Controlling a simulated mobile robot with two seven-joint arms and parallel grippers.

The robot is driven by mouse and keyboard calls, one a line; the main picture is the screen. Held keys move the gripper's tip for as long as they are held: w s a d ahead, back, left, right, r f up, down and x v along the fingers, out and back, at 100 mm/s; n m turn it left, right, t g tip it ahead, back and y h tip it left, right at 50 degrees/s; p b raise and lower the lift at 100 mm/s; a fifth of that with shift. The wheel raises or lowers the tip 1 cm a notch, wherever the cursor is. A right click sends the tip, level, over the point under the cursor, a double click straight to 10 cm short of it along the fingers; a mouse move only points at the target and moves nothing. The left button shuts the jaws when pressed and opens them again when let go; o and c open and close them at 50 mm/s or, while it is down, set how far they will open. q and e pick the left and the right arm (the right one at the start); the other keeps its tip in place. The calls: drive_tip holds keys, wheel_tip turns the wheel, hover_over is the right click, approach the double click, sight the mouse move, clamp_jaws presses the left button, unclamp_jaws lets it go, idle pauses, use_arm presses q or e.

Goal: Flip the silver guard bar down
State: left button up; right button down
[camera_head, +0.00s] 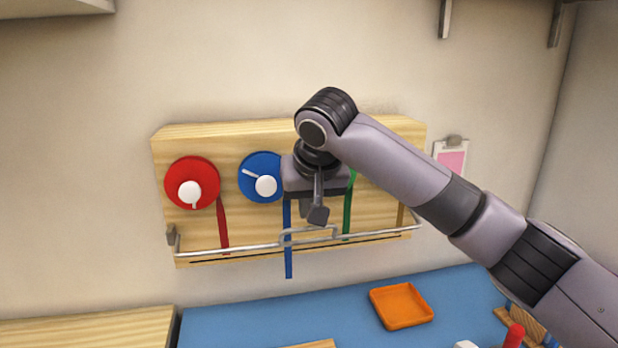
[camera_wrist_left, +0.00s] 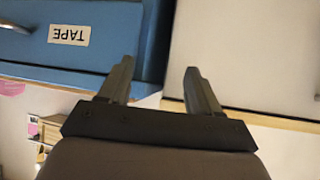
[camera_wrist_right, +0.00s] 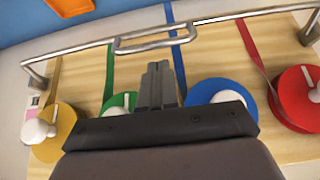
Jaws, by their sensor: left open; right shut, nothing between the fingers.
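The silver guard bar (camera_head: 236,249) runs along the lower front of a wooden wall board (camera_head: 240,137), with a raised loop in its middle. It also shows across the right wrist view (camera_wrist_right: 215,26), with the loop (camera_wrist_right: 150,40) beyond my fingertips. My right gripper (camera_head: 318,218) is shut and empty in front of the board, just above the bar's loop and apart from it as far as I can tell; its fingers (camera_wrist_right: 158,72) show closed together. My left gripper (camera_wrist_left: 160,80) is open and empty in the left wrist view, near a blue drawer front labelled TAPE (camera_wrist_left: 70,35).
Red (camera_head: 205,172), blue (camera_head: 257,165), green (camera_wrist_right: 108,108) and yellow (camera_wrist_right: 66,118) tape rolls with white knobs hang on the board, strips trailing down by the bar. An orange tray (camera_head: 401,306) lies on the blue worktop (camera_head: 250,318) below. A pink-sheeted clipboard (camera_head: 450,160) hangs right.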

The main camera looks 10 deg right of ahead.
drive_tip(key=shift+s+f, duration=0.2)
drive_tip(key=shift+f, duration=0.55)
drive_tip(key=shift+s+f+t+b, duration=0.2)
drive_tip(key=shift+f+t+b, duration=0.05)
drive_tip(key=shift+t+b, duration=0.45)
drive_tip(key=shift+s+f+t+b, duration=0.1)
drive_tip(key=shift+f+t+b, duration=0.1)
drive_tip(key=shift+t+b, duration=0.25)
